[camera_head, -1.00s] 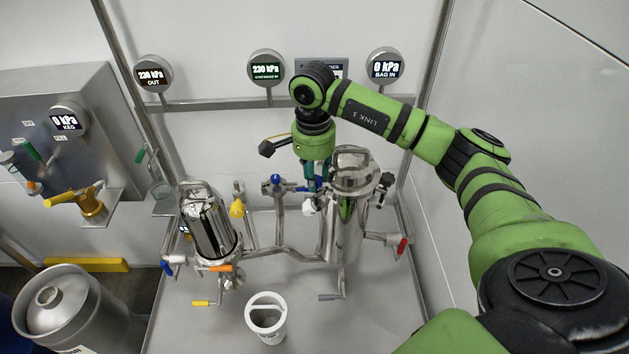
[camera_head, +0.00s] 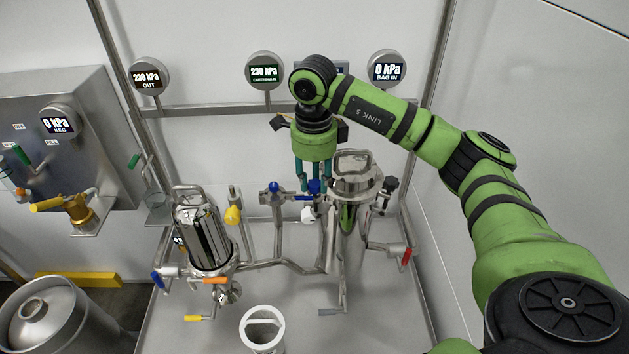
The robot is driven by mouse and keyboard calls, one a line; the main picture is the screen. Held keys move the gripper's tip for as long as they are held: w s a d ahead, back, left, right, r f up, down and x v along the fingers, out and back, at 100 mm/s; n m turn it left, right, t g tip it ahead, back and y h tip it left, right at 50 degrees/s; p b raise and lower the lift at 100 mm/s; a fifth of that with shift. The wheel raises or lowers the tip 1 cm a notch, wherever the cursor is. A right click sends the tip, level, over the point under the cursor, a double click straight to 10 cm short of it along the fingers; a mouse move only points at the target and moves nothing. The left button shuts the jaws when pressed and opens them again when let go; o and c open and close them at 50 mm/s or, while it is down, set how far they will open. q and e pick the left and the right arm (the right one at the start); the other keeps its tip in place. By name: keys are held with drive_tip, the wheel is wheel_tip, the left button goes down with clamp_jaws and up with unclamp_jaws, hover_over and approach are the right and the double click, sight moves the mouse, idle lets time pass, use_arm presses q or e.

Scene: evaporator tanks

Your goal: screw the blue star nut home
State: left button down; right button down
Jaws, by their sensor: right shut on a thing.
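The blue star nut (camera_head: 315,187) is at the left side of the lid of the right-hand steel housing (camera_head: 345,235). My right gripper (camera_head: 314,189) points straight down over it, its teal fingers on either side. It is shut on the nut. The fingertips and the nut are small here, and the thread under the nut is hidden, so its seating cannot be told. My left gripper is out of view.
The housing's lid handle (camera_head: 352,160) is close right. A cartridge housing (camera_head: 203,235) stands farther left, and a white bucket (camera_head: 262,325) stands in front.

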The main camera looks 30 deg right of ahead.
drive_tip(key=m+b, duration=0.1)
drive_tip(key=m, duration=0.3)
drive_tip(key=shift+f+m, duration=0.1)
drive_tip(key=shift+m, duration=0.2)
drive_tip(key=m, duration=0.3)
drive_tip(key=shift+m+b, duration=0.4)
drive_tip(key=m, duration=0.4)
drive_tip(key=shift+b, duration=0.3)
drive_tip(key=m, duration=0.8)
drive_tip(key=shift+m, duration=0.3)
drive_tip(key=m, duration=0.3)
drive_tip(key=shift+m, duration=0.3)
drive_tip(key=m, duration=0.4)
drive_tip(key=shift+a+m, duration=0.1)
drive_tip(key=shift+m, duration=0.2)
drive_tip(key=m, duration=0.3)
drive_tip(key=shift+m, duration=0.3)
drive_tip(key=shift+r+m+p, duration=0.2)
drive_tip(key=shift+m+p, duration=0.35)
drive_tip(key=shift+m, duration=0.35)
drive_tip(key=m+p, duration=0.7)
drive_tip(key=p, duration=0.8)
drive_tip(key=shift+a+r, duration=0.1)
drive_tip(key=shift+f+m+p, duration=0.2)
drive_tip(key=shift+m+p, duration=0.85)
drive_tip(key=shift+m, duration=0.05)
